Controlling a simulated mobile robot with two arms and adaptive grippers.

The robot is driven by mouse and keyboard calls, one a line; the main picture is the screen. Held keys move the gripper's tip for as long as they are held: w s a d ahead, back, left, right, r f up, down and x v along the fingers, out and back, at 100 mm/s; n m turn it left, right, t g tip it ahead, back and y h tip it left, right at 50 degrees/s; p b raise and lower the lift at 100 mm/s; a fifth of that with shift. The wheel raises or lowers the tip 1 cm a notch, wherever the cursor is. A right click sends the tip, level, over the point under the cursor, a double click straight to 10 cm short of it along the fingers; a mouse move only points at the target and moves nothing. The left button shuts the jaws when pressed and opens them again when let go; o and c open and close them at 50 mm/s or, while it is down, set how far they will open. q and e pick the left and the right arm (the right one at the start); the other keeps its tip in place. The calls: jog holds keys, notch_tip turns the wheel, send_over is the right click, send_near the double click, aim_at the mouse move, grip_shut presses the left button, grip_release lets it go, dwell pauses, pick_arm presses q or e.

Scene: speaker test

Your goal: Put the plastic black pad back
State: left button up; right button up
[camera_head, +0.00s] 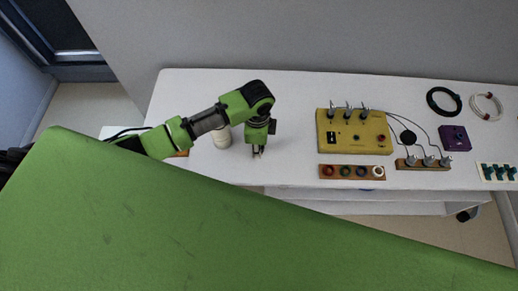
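A small black round disc (408,137) lies on the white table right of the yellow box, with thin wires close by; I cannot tell whether it is the plastic black pad. My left gripper (257,153) points down over the table, left of the yellow box and well apart from the disc. Its fingertips are small and close together, and I cannot tell whether they are open or shut or whether they hold anything. My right gripper is not in view.

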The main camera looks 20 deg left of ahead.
pick_arm(q)
jog(key=shift+w+d+f, duration=0.1)
jog(key=shift+w+f, duration=0.25)
notch_tip(320, 180, down, 3)
jog(key=shift+f, duration=0.1)
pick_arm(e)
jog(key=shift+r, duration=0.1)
pick_arm(q)
jog(key=shift+f, duration=0.1)
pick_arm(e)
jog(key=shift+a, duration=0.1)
pick_arm(q)
jog(key=shift+f, duration=0.1)
jog(key=o, duration=1.1)
jog(key=shift+c, duration=0.2)
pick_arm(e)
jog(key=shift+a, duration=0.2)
pick_arm(q)
notch_tip(320, 180, up, 12)
jog(key=shift+r+b, duration=0.2)
jog(key=shift+b, duration=0.2)
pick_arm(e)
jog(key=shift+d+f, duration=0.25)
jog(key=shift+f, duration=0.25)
